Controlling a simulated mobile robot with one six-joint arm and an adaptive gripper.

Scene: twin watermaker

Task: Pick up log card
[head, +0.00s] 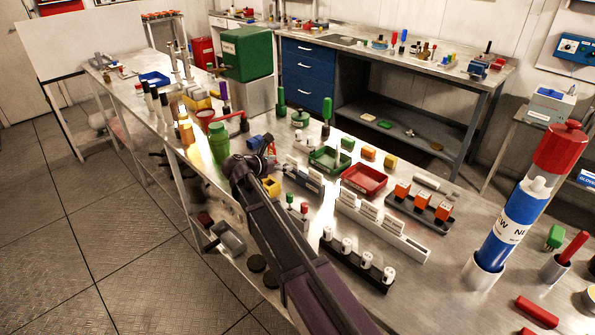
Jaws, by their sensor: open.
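Several white cards stand in a long pale rack (405,240) on the metal bench, right of my arm. More white cards stand in a smaller dark rack (303,180) farther back. I cannot read the cards, so I cannot tell which one is the log card. My arm reaches from the bottom middle over the bench's near edge. My gripper (268,148) is at its far end, left of the smaller card rack, small and partly hidden by the arm. It is open, and no card shows in it.
A green bottle (219,145) stands left of my gripper. A green tray (330,160) and a red tray (364,180) lie behind the racks. A dark rack of white cylinders (355,266) is in front. A tall blue-and-red cylinder (512,222) stands at right.

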